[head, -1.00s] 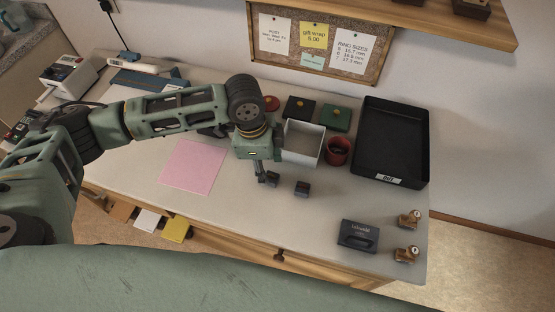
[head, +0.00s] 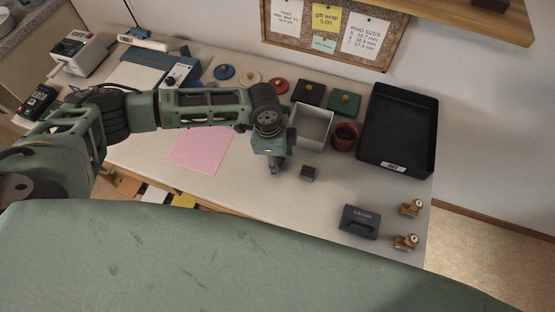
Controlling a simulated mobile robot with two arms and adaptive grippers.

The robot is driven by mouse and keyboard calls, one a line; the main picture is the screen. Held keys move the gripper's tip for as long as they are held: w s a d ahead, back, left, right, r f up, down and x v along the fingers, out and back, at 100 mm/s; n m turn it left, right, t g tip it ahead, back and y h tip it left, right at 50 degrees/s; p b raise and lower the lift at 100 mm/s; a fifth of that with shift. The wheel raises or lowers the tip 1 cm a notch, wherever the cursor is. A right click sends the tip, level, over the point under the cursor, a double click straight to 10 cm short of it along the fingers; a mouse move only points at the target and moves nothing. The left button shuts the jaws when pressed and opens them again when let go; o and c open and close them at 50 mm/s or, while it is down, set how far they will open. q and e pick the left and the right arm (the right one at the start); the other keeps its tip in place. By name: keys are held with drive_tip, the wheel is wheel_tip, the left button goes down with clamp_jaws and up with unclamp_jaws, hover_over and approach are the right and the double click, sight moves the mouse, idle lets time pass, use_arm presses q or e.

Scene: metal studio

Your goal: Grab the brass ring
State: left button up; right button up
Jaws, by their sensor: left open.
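Small gold-coloured pieces sit on several coloured pads at the back of the bench: a blue disc (head: 224,72), a cream disc (head: 250,77), a red disc (head: 279,86), a black square (head: 308,94) and a green square (head: 345,103). They are too small to tell which is the brass ring. My right gripper is not in view.
A grey open box (head: 328,143), a red pot (head: 345,135) and a black tray (head: 365,150) stand right of my gripper. A pink sheet (head: 200,150) lies left.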

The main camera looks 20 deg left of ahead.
use_arm(q)
drive_tip(key=c, duration=0.9)
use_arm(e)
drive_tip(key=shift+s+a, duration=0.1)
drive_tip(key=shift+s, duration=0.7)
use_arm(q)
drive_tip(key=shift+r, duration=0.15)
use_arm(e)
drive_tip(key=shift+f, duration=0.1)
